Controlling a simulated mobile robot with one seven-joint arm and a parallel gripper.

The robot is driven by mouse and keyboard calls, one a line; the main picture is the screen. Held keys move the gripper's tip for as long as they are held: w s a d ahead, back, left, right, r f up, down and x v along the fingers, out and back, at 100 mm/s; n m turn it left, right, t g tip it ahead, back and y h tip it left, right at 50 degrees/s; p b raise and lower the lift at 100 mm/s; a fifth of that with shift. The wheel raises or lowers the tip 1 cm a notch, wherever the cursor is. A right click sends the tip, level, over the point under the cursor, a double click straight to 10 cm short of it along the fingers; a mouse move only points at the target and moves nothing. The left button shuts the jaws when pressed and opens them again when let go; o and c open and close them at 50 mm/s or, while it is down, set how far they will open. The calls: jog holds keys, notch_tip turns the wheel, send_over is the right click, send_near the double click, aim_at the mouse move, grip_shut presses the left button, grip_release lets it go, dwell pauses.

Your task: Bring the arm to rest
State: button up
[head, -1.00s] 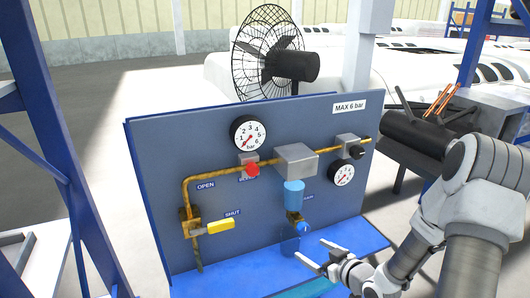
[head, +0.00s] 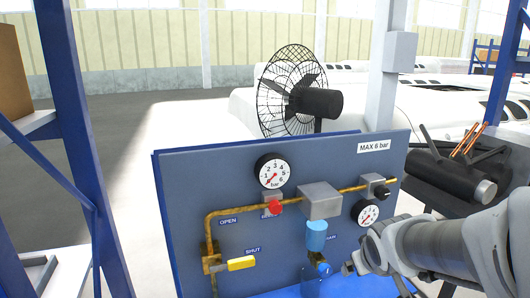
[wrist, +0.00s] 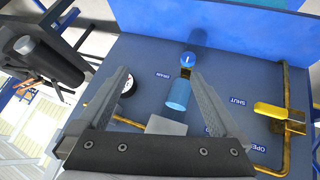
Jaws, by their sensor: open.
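My gripper (wrist: 163,75) is open and empty in the wrist view, its two fingers spread in front of the panel. In the head view my forearm comes in from the right, over the panel's lower right corner; the fingers cannot be made out there. The blue-grey panel (head: 185,225) carries a yellow lever (head: 241,263), lying sideways by the SHUT label. It also has a large gauge (head: 272,171), a small gauge (head: 365,212), a red button (head: 275,207) and a blue cylinder (head: 316,235) above a blue drain knob (wrist: 188,59). Nothing is held.
A blue rack post (head: 70,130) stands at the left. A black fan (head: 300,95) and a grey post (head: 390,60) are behind the panel. Open floor lies behind left.

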jog(key=s+a+r+m+g+y, duration=0.1)
jog(key=s+a+r, duration=0.1)
jog(key=s, duration=0.6)
jog(key=s+a+r+m+g+y, duration=0.1)
jog(key=s+a+r, duration=0.2)
jog(key=s, duration=0.5)
jog(key=shift+s+a, duration=0.2)
jog(key=shift+a, duration=0.65)
